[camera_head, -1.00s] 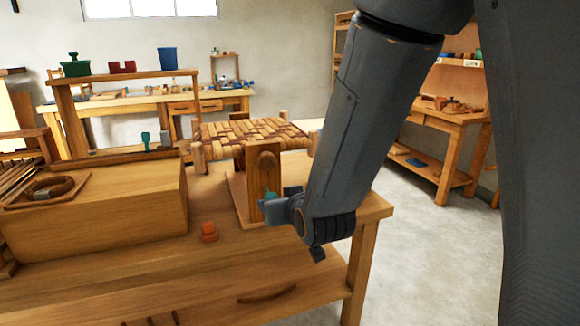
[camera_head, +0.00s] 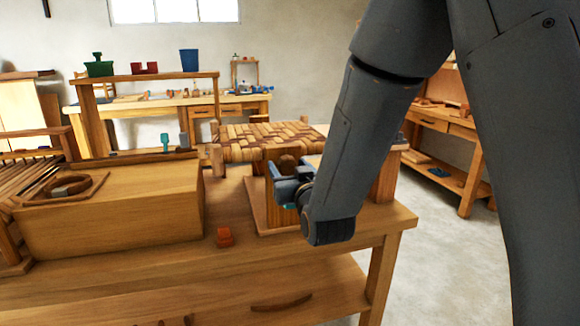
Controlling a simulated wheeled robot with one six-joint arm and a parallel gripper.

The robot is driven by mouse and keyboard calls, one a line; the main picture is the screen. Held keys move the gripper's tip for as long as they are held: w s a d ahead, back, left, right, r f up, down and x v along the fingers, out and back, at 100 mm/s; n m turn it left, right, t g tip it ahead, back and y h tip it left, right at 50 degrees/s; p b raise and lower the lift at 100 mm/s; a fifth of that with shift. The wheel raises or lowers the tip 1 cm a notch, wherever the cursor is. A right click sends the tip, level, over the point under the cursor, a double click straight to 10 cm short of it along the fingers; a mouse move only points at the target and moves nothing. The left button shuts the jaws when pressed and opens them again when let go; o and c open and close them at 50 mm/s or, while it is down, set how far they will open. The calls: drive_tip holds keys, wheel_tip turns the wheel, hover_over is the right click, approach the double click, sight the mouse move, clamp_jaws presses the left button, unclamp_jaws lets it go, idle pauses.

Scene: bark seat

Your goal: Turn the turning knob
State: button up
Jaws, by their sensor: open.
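The bark seat (camera_head: 265,138), with its woven top, stands on a wooden base at the right of the workbench. A rounded wooden piece, which looks like the turning knob (camera_head: 287,162), shows on the near post under the seat; its lower part is hidden behind my gripper. My gripper (camera_head: 284,190) is open, in front of that post, just below the rounded top of the knob. I cannot tell whether its fingers are around the knob or touching it. My forearm hides the right part of the seat frame.
A large wooden box (camera_head: 115,218) stands left on the workbench (camera_head: 230,275). A shelf behind holds a blue cup (camera_head: 190,60) and a green pot (camera_head: 99,66). Open floor lies at the right.

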drive_tip(key=shift+w+a, duration=0.1)
drive_tip(key=shift+w, duration=0.3)
drive_tip(key=c, duration=0.8)
drive_tip(key=shift+d, duration=0.25)
drive_tip(key=shift+c, duration=1.3)
drive_tip(key=shift+a, duration=0.2)
